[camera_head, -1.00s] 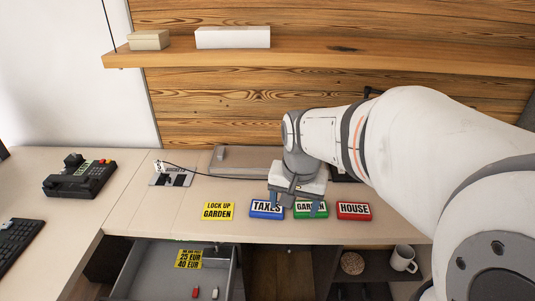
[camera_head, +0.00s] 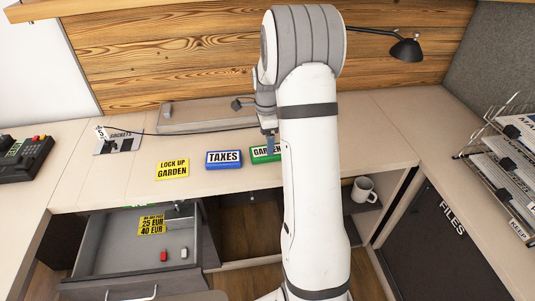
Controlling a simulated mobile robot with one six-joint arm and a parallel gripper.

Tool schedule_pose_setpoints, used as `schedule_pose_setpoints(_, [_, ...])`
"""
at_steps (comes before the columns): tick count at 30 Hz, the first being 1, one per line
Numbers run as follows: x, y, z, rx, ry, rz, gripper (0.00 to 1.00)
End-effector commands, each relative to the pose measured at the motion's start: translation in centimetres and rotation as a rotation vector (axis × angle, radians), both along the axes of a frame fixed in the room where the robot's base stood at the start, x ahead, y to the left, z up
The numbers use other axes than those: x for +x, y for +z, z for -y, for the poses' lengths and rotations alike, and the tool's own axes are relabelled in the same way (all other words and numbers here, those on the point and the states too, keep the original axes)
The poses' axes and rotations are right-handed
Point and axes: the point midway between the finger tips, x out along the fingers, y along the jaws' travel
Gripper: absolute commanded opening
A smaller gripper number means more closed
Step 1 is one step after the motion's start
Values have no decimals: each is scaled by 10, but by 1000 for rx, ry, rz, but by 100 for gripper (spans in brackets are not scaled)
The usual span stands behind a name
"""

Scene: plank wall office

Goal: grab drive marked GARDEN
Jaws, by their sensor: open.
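The green drive marked GARDEN (camera_head: 262,155) lies on the desk, its right part hidden behind my arm. My gripper (camera_head: 269,143) is over the green drive, pointing down, with one finger seen at the drive's label; the other finger is hidden by my arm. It is open, and I cannot tell whether it touches the drive. The blue drive marked TAXES (camera_head: 224,160) lies just left of it. The red HOUSE drive is not visible, behind my arm.
A yellow note LOCK UP GARDEN (camera_head: 172,168) lies left of the drives. An open drawer (camera_head: 105,262) below holds small red and white items. A socket plate (camera_head: 118,142), a lamp (camera_head: 405,49), a mug (camera_head: 363,189) and a paper rack (camera_head: 505,160) stand around.

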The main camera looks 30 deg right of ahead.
Motion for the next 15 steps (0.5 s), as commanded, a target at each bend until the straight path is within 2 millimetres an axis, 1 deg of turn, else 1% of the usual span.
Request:
schedule_pose_setpoints(6, [-4, -33, 2, 1, 2, -4, 87])
schedule_pose_setpoints(9, [-3, -45, 2, 0, 3, -2, 87])
schedule_pose_setpoints(12, [-3, -50, 2, 0, 3, -2, 87])
schedule_pose_setpoints(15, [-3, -51, 2, 0, 4, -1, 87])
